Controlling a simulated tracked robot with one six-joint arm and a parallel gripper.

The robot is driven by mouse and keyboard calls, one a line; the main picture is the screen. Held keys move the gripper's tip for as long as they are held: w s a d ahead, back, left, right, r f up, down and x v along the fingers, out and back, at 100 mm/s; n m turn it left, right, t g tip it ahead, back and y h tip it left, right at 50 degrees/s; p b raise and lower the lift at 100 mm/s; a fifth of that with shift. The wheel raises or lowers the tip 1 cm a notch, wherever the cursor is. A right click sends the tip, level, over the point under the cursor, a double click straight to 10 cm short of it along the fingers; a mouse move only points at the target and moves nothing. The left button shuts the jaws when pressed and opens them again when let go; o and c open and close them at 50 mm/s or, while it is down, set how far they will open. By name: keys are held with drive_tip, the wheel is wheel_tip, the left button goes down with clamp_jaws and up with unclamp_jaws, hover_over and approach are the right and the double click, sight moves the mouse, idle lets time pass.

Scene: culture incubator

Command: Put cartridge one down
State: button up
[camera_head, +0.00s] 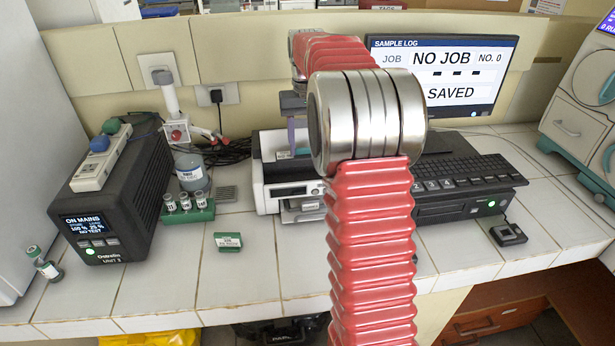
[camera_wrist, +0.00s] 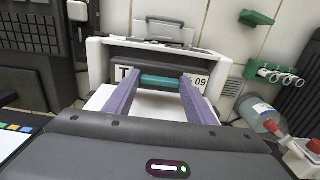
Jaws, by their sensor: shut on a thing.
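My gripper (camera_wrist: 160,79) has two purple fingers, shut on a teal bar (camera_wrist: 159,82) that spans their tips; I take this to be cartridge one. A dark face with a partly covered white label stands just behind the bar, and I cannot tell if it is part of the cartridge. The fingers point down into the open top of a white desktop device (camera_wrist: 95,62). In the head view my gripper (camera_head: 296,150) is over the same white device (camera_head: 260,175), partly hidden by my red arm.
A keyboard (camera_head: 467,176) and a monitor (camera_head: 445,75) stand to the right. A green vial rack (camera_head: 190,214), a bottle (camera_head: 190,172), a small green box (camera_head: 228,242) and a black power unit (camera_head: 110,205) are to the left. The front tiles between are mostly clear.

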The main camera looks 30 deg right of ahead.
sight(307, 154)
wheel_tip(307, 154, down, 5)
drive_tip(key=shift+s, duration=0.1)
idle(0.3)
drive_tip(key=shift+f, duration=1.85)
drive_tip(key=shift+f, duration=0.1)
drive_tip(key=o, duration=1.3)
wheel_tip(307, 154, up, 12)
drive_tip(key=shift+f, duration=0.2)
drive_tip(key=shift+r, duration=0.3)
